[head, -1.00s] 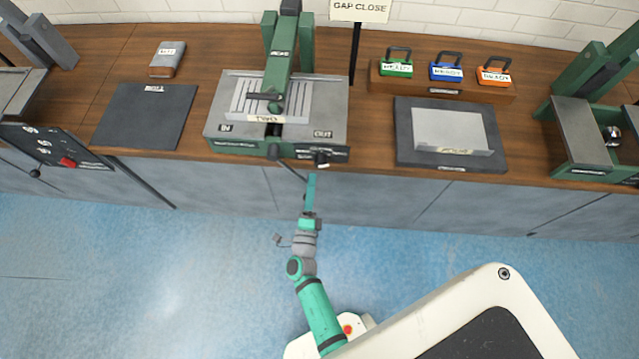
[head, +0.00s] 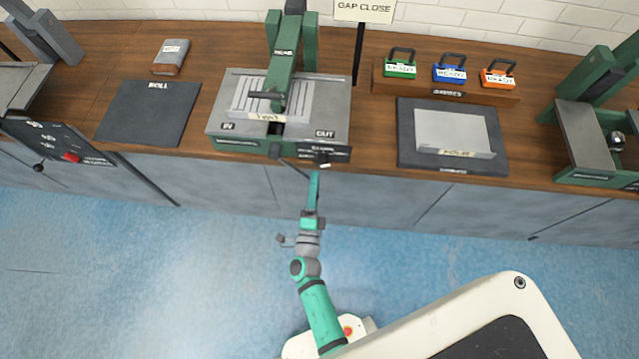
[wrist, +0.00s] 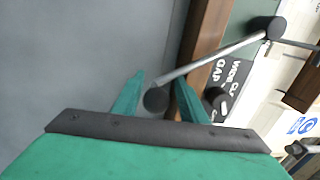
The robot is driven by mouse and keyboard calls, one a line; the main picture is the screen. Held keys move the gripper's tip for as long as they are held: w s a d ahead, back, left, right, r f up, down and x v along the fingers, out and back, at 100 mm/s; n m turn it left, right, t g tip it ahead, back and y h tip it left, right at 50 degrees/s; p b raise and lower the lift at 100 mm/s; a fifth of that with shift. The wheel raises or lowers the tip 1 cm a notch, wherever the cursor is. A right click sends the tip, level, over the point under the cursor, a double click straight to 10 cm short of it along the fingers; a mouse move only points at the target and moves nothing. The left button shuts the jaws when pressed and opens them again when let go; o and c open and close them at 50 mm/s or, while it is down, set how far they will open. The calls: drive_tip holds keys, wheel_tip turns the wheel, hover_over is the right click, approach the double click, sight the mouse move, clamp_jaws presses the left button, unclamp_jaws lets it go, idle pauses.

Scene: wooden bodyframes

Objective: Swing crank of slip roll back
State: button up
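The slip roll (head: 225,130) stands mid-bench, a grey plate on a green base with a green upright. Its crank (head: 293,168) is a thin rod running from a dark hub at the front down toward my gripper. In the wrist view the crank's metal rod (wrist: 215,61) runs from a dark round hub (wrist: 275,27) to a dark round knob (wrist: 157,99). My gripper (wrist: 159,88) is open, with one green finger on each side of the knob. Narrow gaps show beside the knob; I cannot tell its depth between the fingers. My gripper (head: 314,176) is at the bench front in the head view.
A gap knob (wrist: 215,98) with a label plate is close beside the right finger. Dark mats lie at left (head: 130,125) and right (head: 488,130). Green, blue and orange tagged locks stand on a wooden block (head: 447,91). The blue floor before the bench is clear.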

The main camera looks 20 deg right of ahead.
drive_tip(key=shift+d+f, duration=0.1)
drive_tip(key=shift+d, duration=0.1)
drive_tip(key=shift+s, duration=0.1)
drive_tip(key=shift+s+a, duration=0.15)
drive_tip(key=shift+s, duration=0.1)
drive_tip(key=v, duration=1)
